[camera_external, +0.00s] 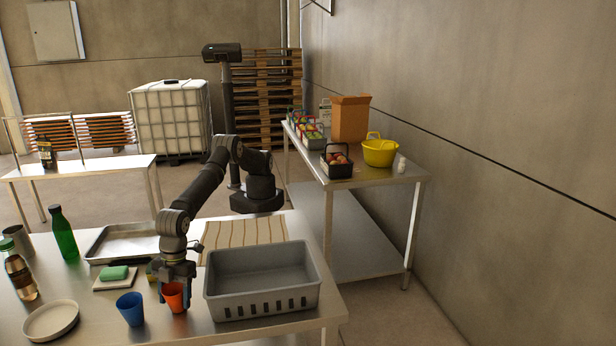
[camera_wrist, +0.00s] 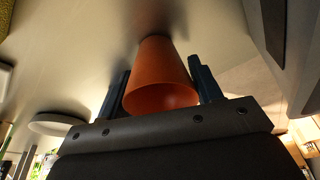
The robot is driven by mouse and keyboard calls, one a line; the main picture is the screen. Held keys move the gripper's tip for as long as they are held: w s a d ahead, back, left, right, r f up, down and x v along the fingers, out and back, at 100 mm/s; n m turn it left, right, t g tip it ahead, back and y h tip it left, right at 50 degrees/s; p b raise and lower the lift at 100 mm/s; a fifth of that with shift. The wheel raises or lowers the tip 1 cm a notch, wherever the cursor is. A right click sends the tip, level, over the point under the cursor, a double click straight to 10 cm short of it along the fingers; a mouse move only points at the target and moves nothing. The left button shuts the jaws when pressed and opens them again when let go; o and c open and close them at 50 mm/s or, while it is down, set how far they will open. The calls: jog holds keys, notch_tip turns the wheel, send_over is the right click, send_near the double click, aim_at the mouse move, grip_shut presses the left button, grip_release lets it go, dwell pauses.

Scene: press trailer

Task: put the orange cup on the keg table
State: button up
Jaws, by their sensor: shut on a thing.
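The orange cup (camera_external: 174,297) stands upright on the near steel table (camera_external: 100,325), between a blue cup and a grey bin. My gripper (camera_external: 175,290) reaches down over it from behind, with one finger on each side. In the wrist view the cup (camera_wrist: 160,80) sits between the two dark fingers, its open rim towards the camera, and my gripper (camera_wrist: 160,88) is shut on it. Its base appears at or very near the tabletop; I cannot tell if it touches. No keg is visible, so I cannot tell which table is the keg table.
A blue cup (camera_external: 130,308) stands close left and a grey bin (camera_external: 262,306) close right. The right table (camera_external: 385,175) holds baskets and a yellow bucket; the back-left table (camera_external: 95,165) is mostly bare.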

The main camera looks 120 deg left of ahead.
jog(key=o, duration=0.9)
jog(key=shift+f, duration=0.15)
jog(key=shift+o, duration=0.2)
jog(key=v, duration=1.2)
